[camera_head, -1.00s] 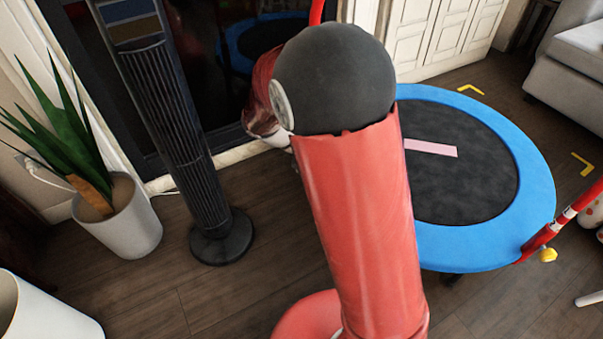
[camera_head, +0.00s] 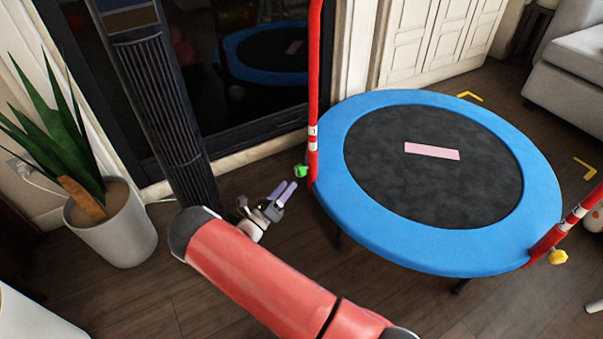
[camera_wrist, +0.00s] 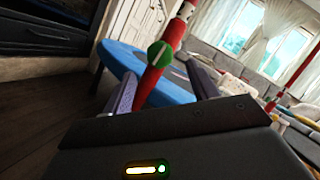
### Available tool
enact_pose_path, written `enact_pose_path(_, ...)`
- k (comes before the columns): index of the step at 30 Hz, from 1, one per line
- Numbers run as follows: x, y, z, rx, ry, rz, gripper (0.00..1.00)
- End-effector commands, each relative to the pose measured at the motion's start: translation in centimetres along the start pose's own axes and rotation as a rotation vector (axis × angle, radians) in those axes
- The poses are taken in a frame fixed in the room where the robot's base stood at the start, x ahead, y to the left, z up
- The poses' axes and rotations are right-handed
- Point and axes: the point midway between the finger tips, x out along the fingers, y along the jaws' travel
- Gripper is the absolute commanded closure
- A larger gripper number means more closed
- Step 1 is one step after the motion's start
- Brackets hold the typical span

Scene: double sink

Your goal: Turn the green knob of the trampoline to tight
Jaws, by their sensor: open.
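The trampoline (camera_head: 375,215) has a blue rim, a dark mat and red posts. Its green knob (camera_head: 300,171) sits low on the left red post (camera_head: 313,95) in the head view. In the wrist view the green knob (camera_wrist: 160,54) faces me, with a pale line across it, on the tilted red post. My gripper (camera_head: 284,190) is open and empty, just left of and slightly below the knob in the head view, apart from it. In the wrist view its two purple fingers (camera_wrist: 165,88) stand on either side of the post, below the knob.
A yellow knob (camera_head: 558,257) is on the right post. A black tower fan (camera_head: 160,110) and a potted plant (camera_head: 105,220) stand at the left. A glass door is behind. Bare wooden floor lies between fan and trampoline.

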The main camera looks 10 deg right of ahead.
Motion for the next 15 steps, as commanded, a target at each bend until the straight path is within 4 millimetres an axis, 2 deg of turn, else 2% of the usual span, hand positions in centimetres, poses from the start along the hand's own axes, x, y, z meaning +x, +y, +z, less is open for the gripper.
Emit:
enact_pose_path(9, 5.0, -0.1, -0.1, 0.003, 0.005, -0.005, 0.41)
enact_pose_path(15, 6.9, -0.1, -0.1, 0.003, 0.006, -0.002, 0.41)
